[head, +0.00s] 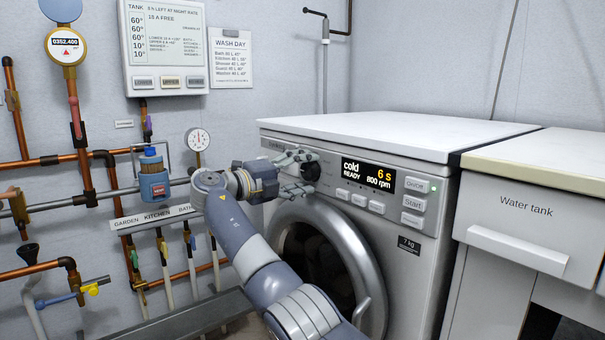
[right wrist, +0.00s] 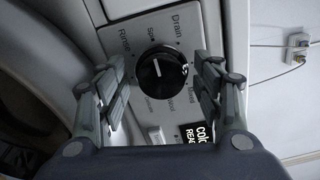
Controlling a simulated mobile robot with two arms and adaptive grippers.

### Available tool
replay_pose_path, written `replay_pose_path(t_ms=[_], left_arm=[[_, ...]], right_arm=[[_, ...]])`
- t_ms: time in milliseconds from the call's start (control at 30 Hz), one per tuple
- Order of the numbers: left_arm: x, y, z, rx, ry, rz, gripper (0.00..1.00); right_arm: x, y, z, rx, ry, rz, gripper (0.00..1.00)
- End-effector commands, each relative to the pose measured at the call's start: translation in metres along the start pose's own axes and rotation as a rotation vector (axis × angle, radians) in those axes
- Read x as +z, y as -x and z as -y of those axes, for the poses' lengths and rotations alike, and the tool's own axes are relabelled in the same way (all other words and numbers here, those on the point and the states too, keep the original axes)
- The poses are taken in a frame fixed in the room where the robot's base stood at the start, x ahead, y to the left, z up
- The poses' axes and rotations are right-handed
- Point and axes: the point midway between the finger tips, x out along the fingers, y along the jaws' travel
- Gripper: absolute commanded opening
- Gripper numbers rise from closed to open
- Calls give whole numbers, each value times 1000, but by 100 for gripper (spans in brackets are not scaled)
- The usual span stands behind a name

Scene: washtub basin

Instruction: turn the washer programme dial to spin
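The programme dial (right wrist: 160,72) is a round black knob with a white mark, on the washer's silver panel (head: 400,168). In the right wrist view the mark points up the picture, towards the Spin label (right wrist: 152,33); Rinse is to its left and Drain to its right. My right gripper (head: 298,172) is open at the dial. In the right wrist view its fingers (right wrist: 158,78) stand on both sides of the knob, with gaps showing. In the head view they partly hide the dial. The display (head: 367,175) reads cold, READY, 6 s, 800 rpm. My left gripper is out of view.
The round washer door (head: 350,250) is below the dial, under my right arm. Copper pipes and valves (head: 80,150) line the wall at left. A water tank cabinet (head: 525,210) stands right of the washer. The washer's white top (head: 400,128) is clear.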

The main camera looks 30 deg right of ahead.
Motion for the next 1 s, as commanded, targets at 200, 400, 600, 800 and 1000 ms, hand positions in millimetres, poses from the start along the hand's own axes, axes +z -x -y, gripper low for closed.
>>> replay_pose_path(t_ms=[200, 400, 600, 800, 1000], left_arm=[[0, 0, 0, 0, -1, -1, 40], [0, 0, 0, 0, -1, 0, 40], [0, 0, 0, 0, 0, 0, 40], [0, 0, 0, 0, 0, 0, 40], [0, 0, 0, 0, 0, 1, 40]], right_arm=[[0, 1, 1, -1, 0, 0, 61], [1, 24, 0, 1, 0, 3, 61], [1, 68, 0, 0, 0, 4, 61], [1, 103, 0, 0, 1, 2, 61], [0, 119, 0, 0, 0, 0, 61]])
